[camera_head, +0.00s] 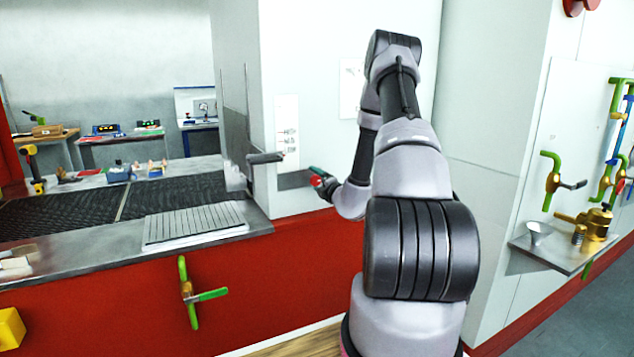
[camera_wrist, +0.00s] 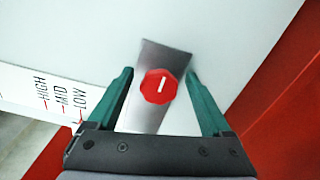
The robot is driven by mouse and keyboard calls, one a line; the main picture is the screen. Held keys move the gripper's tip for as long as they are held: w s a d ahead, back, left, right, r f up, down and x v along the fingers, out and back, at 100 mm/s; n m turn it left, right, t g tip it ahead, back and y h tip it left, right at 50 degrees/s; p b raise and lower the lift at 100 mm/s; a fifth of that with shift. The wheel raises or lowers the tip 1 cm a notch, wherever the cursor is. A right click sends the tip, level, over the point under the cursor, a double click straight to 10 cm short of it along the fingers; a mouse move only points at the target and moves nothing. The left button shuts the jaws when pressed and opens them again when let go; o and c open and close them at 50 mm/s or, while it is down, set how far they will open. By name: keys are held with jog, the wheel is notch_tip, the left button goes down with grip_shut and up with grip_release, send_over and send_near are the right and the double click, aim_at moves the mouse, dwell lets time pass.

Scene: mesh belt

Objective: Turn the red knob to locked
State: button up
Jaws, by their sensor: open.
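The red knob (camera_wrist: 158,86) is an octagonal dial with a white mark, on a grey metal plate (camera_wrist: 153,118) fixed to a white wall. In the wrist view it sits between the tips of my open gripper (camera_wrist: 160,85), with a gap to each green finger. I cannot tell how far the fingertips are from the wall. In the head view my gripper (camera_head: 318,172) is by the wall panel, with red showing near its tips. No locked label is readable on the plate.
A white label (camera_wrist: 55,92) reading HIGH, MID and LOW is left of the plate. A grey lever (camera_head: 265,158) sticks out left of my gripper. A steel counter (camera_head: 110,248) with a ribbed tray (camera_head: 195,224) and dark mesh belt (camera_head: 65,215) lies left. Valves (camera_head: 552,180) are on the right wall.

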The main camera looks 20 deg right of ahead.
jog(key=s, duration=1)
jog(key=shift+s+d, duration=0.15)
jog(key=shift+s, duration=0.25)
jog(key=a+r+n+y, duration=0.6)
jog(key=a+r+n, duration=0.1)
jog(key=a, duration=0.1)
jog(key=s+a+r+n+g+y, duration=0.4)
jog(key=s+a+r+n+g, duration=0.2)
jog(key=a+n, duration=0.35)
jog(key=s+a+r+n+g+y, duration=0.3)
jog(key=s+a+r+n+g, duration=0.3)
jog(key=a+n, duration=0.4)
jog(key=s+n+g+h, duration=0.4)
jog(key=s+n+h, duration=0.1)
jog(key=s+n, duration=0.6)
jog(key=s+d+r+n+t+h, duration=0.3)
jog(key=d+r+n+t+h, duration=0.2)
jog(key=d+r+n+h, duration=0.1)
jog(key=d+r+n, duration=0.1)
jog(key=d+n, duration=0.1)
jog(key=n, duration=0.1)
jog(key=shift+d+r+n+h, duration=0.25)
jog(key=shift+r+n+h, duration=0.05)
jog(key=shift+n, duration=0.05)
